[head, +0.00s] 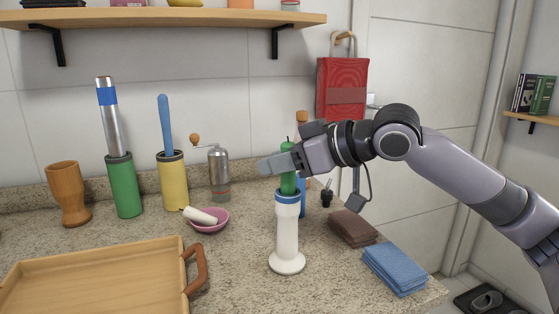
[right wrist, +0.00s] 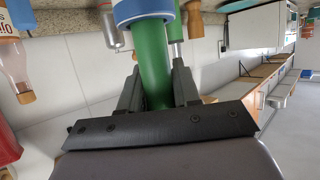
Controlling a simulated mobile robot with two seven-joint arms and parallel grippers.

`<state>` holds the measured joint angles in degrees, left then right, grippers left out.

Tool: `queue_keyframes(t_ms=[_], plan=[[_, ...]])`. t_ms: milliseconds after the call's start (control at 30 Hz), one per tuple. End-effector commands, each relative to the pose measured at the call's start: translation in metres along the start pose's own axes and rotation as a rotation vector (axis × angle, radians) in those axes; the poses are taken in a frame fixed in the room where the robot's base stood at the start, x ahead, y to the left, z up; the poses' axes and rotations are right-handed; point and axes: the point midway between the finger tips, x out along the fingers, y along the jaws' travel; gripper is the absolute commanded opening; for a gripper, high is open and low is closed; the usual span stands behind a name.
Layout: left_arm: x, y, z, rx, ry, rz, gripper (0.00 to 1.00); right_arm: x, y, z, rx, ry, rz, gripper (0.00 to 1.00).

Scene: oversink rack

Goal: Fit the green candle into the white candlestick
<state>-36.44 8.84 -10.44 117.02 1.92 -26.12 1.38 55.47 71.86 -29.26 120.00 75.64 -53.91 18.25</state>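The green candle (head: 288,184) stands upright, its lower end at the blue rim of the white candlestick (head: 287,240). How deep it sits inside the rim is hidden. The candlestick stands upright on the counter. My right gripper (head: 279,162) reaches in from the right, its fingers around the candle's upper part. In the right wrist view the green candle (right wrist: 152,62) lies between both fingers, which appear closed against it, and meets the blue rim (right wrist: 143,10) at the top. My left gripper is not in view.
A wooden tray (head: 95,280) lies at the left front. A pink bowl (head: 209,226) is left of the candlestick; brown (head: 352,228) and blue cloths (head: 395,268) lie to its right. Green (head: 124,186) and yellow holders (head: 173,182) and a grinder (head: 219,172) stand behind.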

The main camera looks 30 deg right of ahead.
Motion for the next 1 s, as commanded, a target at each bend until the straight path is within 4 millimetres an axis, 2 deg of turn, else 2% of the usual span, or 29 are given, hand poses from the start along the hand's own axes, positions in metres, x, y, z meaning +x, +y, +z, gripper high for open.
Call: queue_keyframes(t_ms=[33,67,467,1000], plan=[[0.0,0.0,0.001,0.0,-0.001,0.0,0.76,0.0,0.0,0.0,0.0,0.001,0.0,0.47],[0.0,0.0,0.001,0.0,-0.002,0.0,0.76,0.0,0.0,-0.001,0.0,0.001,0.0,0.56],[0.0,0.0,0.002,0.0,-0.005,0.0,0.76,-0.003,0.001,-0.003,-0.001,0.001,0.002,0.56],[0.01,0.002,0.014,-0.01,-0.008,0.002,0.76,-0.068,0.002,0.001,-0.001,-0.001,0.007,0.56]])
